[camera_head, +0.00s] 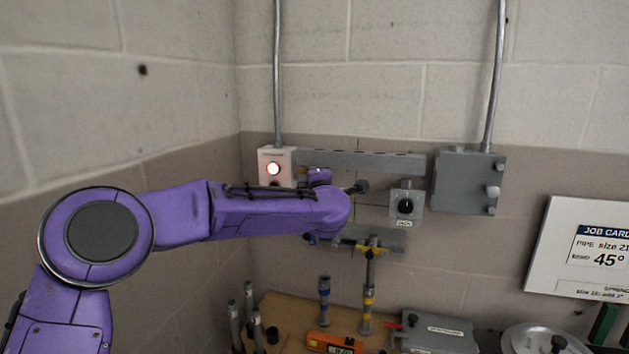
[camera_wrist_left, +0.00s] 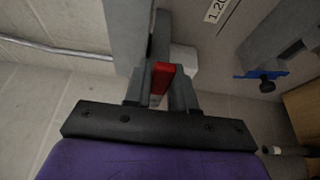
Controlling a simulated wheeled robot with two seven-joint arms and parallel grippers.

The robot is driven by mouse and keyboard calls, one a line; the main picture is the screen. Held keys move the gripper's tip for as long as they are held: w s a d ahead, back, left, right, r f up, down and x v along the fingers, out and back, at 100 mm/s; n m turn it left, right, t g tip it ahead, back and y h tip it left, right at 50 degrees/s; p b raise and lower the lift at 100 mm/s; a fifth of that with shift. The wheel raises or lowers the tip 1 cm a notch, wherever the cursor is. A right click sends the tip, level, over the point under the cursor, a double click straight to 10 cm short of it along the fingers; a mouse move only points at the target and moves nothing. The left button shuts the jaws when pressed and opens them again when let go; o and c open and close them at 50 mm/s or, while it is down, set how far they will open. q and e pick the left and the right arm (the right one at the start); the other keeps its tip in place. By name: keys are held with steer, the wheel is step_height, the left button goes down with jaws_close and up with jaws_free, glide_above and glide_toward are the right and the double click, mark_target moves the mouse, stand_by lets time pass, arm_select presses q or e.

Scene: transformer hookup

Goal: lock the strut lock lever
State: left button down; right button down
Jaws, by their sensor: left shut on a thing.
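A red lever (camera_wrist_left: 163,75) shows between the two grey fingers of my left gripper (camera_wrist_left: 164,84) in the left wrist view. The gripper is shut on it. The lever is partly hidden by the fingers, so its full shape and angle cannot be told. In the head view my purple left arm reaches in to the wall, and its wrist hides the fingertips and the lever. A grey horizontal strut (camera_head: 390,162) runs along the wall behind the wrist. My right gripper is in neither view.
A knob box (camera_head: 406,206) and a grey electrical box (camera_head: 470,182) are to the right. Below, a bench (camera_head: 282,305) holds tools, an orange level (camera_head: 330,343) and upright posts. A job card (camera_head: 585,248) stands right.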

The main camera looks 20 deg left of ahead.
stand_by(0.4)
arm_select(q)
steer(key=c, duration=1)
jaws_free()
steer(key=shift+s, duration=0.1)
steer(key=b+v, duration=0.5)
steer(key=v, duration=0.5)
steer(key=shift+s, duration=0.1)
steer(key=shift+d, duration=0.1)
